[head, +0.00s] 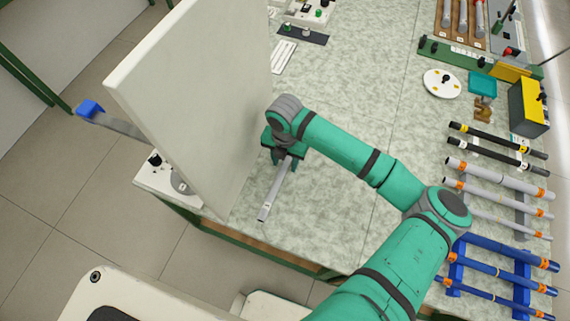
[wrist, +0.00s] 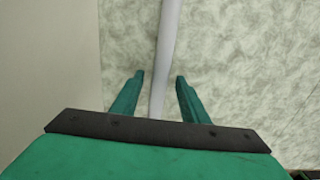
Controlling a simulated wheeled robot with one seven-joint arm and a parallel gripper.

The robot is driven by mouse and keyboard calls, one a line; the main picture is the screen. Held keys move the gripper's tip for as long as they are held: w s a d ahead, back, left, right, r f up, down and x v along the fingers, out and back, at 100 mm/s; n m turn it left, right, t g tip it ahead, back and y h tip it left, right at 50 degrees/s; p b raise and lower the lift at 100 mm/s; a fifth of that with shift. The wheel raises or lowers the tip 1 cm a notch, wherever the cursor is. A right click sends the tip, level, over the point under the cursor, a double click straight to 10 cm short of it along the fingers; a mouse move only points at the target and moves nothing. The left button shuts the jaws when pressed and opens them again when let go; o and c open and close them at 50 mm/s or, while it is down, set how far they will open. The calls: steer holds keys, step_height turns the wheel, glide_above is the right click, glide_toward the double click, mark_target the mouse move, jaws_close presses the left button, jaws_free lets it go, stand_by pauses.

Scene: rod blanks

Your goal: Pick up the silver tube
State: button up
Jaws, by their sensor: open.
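A silver tube (head: 268,205) lies on the speckled bench top in the head view, close to the tall pale panel. Its near end points toward the bench's front edge, and its far part is hidden under my gripper. My gripper (head: 284,162) is over the tube. In the wrist view the tube (wrist: 166,55) runs between the two green fingers of my gripper (wrist: 153,95), which are open with a gap on each side. I cannot tell how far the fingertips are above the bench.
The tall pale panel (head: 190,90) stands just left of my gripper. Black, silver and blue rods lie on racks at the right, including a blue rod (head: 500,268). A white disc (head: 442,83) lies further back. The bench (head: 340,70) behind my arm is mostly clear.

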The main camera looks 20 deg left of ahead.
jaws_close()
steer(key=shift+r, duration=0.2)
